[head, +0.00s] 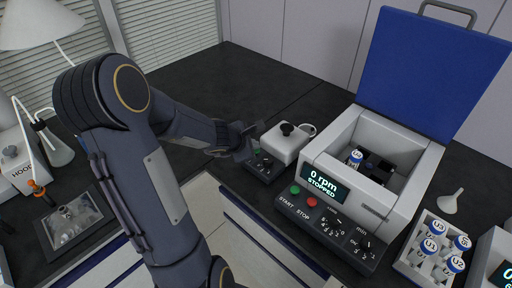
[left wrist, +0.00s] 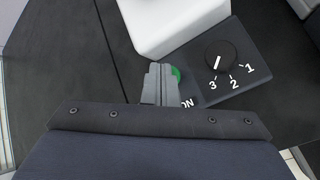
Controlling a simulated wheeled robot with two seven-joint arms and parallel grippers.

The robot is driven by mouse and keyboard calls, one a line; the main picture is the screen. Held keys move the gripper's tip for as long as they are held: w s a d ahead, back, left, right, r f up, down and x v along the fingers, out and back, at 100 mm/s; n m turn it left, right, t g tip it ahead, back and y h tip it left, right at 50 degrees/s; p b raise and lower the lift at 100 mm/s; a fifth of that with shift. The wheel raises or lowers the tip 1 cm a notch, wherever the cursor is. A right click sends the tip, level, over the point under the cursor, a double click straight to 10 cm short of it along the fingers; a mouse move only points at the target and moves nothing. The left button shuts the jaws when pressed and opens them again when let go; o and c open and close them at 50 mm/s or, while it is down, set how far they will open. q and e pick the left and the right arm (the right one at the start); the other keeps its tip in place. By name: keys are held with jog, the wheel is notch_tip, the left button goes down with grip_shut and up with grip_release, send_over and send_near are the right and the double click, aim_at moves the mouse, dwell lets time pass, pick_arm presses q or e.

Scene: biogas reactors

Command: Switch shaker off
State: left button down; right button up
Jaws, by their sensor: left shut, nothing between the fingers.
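The shaker is a small white box (head: 284,143) with a black knob on top. In the left wrist view its white body (left wrist: 170,20) is at the top. Its dark control panel (head: 264,166) has a dial (left wrist: 221,56) marked 1, 2, 3, with its white mark turned roughly toward 3. A green button (left wrist: 177,74) sits by the letters ON. My left gripper (left wrist: 160,84) is shut and empty, over the panel's left part, partly covering the green button. Whether it touches the panel I cannot tell. No off button is clearly visible. My right gripper is not in view.
Right of the shaker stands a centrifuge (head: 372,208) with its blue lid (head: 430,75) open and a display reading 0 rpm, STOPPED. A rack of vials (head: 417,262) and a white funnel (head: 452,202) are at the right. The dark bench behind the shaker is clear.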

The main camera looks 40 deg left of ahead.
pick_arm(q)
jog(key=shift+r+p, duration=0.45)
jog(key=shift+r, duration=0.25)
jog(key=shift+r, duration=0.1)
notch_tip(320, 180, up, 6)
jog(key=p, duration=0.5)
